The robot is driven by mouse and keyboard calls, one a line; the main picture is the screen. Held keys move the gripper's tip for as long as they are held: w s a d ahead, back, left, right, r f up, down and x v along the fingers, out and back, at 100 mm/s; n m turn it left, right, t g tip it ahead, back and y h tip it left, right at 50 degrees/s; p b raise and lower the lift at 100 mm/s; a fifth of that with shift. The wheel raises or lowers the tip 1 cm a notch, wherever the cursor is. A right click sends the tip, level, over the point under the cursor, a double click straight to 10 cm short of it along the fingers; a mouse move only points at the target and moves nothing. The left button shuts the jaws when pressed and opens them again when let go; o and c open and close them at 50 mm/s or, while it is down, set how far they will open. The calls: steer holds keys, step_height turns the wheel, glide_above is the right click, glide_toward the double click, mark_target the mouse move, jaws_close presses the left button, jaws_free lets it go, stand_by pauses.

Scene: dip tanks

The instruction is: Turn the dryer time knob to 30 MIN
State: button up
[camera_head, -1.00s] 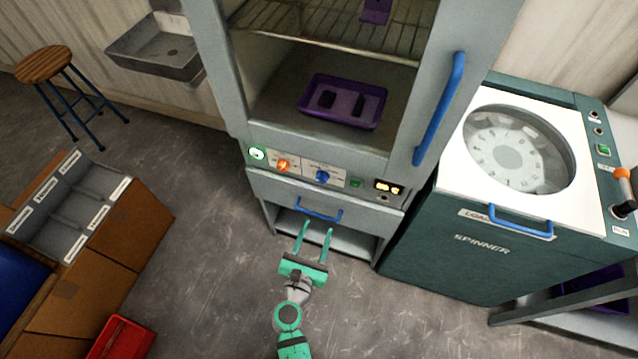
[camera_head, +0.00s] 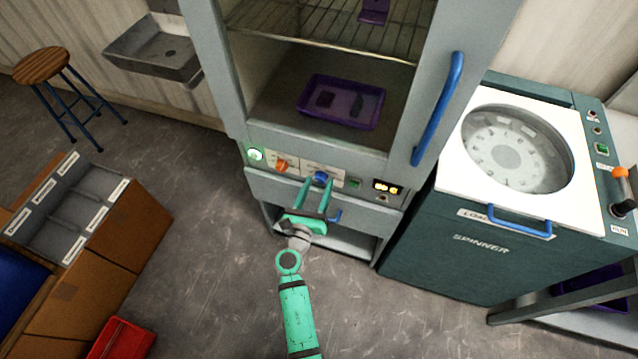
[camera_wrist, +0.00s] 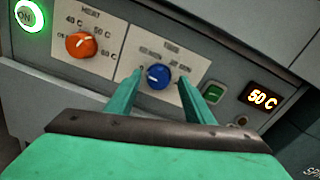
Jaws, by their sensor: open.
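The dryer's blue time knob (camera_wrist: 158,76) sits on a pale label plate marked TIME in the wrist view. Its white pointer aims to the lower left; the small markings around it are too blurred to read. In the head view the blue knob (camera_head: 321,178) is on the dryer's front panel. My gripper (camera_head: 319,183) is in front of the panel, its green fingers pointing at the knob. In the wrist view my gripper (camera_wrist: 160,93) is open, one finger to each side of the knob. I cannot tell whether they touch it.
An orange heat knob (camera_wrist: 81,45) is left of the time knob. A lit ON button (camera_wrist: 28,15), a green button (camera_wrist: 213,92) and a display reading 50 C (camera_wrist: 263,97) share the panel. The spinner (camera_head: 480,245) stands right.

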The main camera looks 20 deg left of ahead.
steer(key=shift+w+a, duration=0.1)
steer(key=shift+w, duration=0.5)
steer(key=shift+a, duration=0.1)
steer(key=shift+s, duration=0.1)
steer(key=c, duration=1)
steer(key=shift+c, duration=0.2)
